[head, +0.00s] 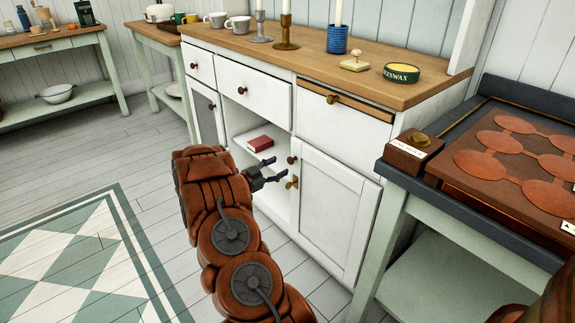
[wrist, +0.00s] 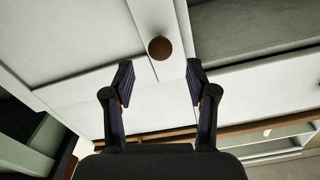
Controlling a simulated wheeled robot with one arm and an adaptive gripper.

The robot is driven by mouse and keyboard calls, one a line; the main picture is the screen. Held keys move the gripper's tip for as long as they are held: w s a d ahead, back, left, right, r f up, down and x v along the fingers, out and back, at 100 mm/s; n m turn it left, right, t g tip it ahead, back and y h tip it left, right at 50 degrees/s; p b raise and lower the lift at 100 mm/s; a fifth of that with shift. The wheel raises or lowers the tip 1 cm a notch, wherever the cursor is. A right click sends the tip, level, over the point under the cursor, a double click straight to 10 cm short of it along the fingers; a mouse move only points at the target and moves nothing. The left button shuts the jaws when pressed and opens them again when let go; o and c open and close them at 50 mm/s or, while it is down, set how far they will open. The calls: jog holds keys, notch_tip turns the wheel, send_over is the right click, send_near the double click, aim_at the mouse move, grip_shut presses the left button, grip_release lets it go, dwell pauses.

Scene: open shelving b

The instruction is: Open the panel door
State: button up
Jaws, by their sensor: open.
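The white panel door (head: 335,210) is at the lower right of the cabinet and looks shut. It also shows in the wrist view (wrist: 80,65). A round brown knob (head: 292,160) sits near its upper left edge. In the wrist view the knob (wrist: 160,48) appears ahead of the gap between my fingertips, apart from both fingers. A brass turn-piece (head: 292,182) is below the knob in the head view. My gripper (head: 278,168) is open and empty, just left of the door's edge. It also shows in the wrist view (wrist: 160,77).
An open shelf bay with a red book (head: 260,143) lies left of the door. Drawers (head: 255,93) and a wooden top (head: 330,68) with candlesticks and a beeswax tin (head: 401,72) are above. A side table (head: 370,240) stands close at the right. The floor left is clear.

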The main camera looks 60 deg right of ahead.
aim_at(289, 162)
jog(key=shift+b+x, duration=0.55)
jog(key=shift+x, duration=2.15)
jog(key=shift+w, duration=0.1)
grip_shut()
jog(key=shift+a, duration=0.1)
